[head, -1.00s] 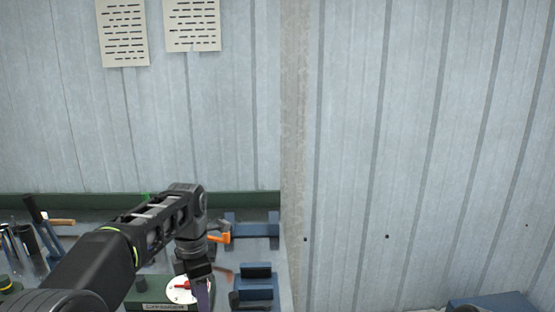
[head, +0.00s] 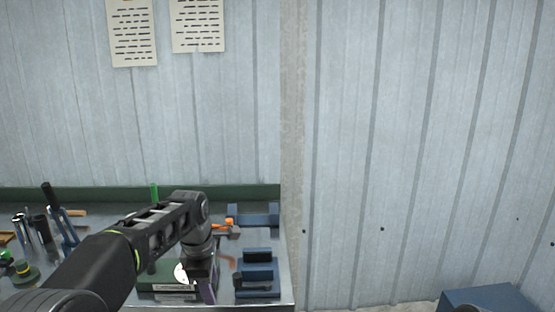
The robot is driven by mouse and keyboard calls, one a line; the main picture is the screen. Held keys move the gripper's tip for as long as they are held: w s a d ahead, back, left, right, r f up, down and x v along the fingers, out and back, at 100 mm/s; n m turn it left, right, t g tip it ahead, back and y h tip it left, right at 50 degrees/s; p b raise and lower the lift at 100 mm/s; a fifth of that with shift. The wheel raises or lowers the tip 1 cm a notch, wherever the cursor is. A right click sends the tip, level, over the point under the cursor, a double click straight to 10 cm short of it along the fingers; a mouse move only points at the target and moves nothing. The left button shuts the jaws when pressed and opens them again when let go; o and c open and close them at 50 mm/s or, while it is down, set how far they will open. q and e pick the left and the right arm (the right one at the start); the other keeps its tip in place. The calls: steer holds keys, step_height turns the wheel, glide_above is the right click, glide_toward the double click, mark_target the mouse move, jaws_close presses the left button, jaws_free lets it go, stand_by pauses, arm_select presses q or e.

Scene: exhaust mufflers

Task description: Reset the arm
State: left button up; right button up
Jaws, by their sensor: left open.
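My left arm (head: 130,245) comes in from the lower left and reaches over the workbench. My left gripper (head: 207,290) hangs down at the arm's end and is open, with nothing seen between its fingers. It is in front of a dark green box (head: 160,285) with a white disc (head: 181,273) on it, and partly hides both. I cannot tell whether it touches the box. My right gripper is not in view.
The workbench (head: 287,285) holds a blue vise-like block (head: 258,272), an orange-headed hammer (head: 226,225) and several tools (head: 38,230) at left. A corrugated wall (head: 400,130) stands behind. A blue box (head: 488,300) is at lower right.

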arm_select(q)
steer(key=d+f+m+t+h, duration=0.1)
steer(key=d+f+m, duration=0.2)
steer(key=f+m, duration=0.25)
steer(key=d+f+m+t, duration=0.1)
steer(key=d+f+m, duration=0.25)
steer(key=f, duration=0.35)
steer(key=s+d+f+m+h, duration=0.15)
steer(key=s+f+m, duration=0.4)
steer(key=f, duration=0.65)
steer(key=s+f+g, duration=0.1)
steer(key=s+f, duration=0.3)
steer(key=s, duration=0.5)
steer(key=s+f+m+g, duration=0.1)
steer(key=s+f, duration=0.4)
steer(key=s, duration=0.5)
steer(key=s+f+m+g+h, duration=0.1)
steer(key=s+f, duration=0.3)
steer(key=s, duration=0.6)
steer(key=shift+s+d+f+g, duration=0.15)
steer(key=shift+d+g, duration=0.2)
steer(key=shift+g, duration=0.05)
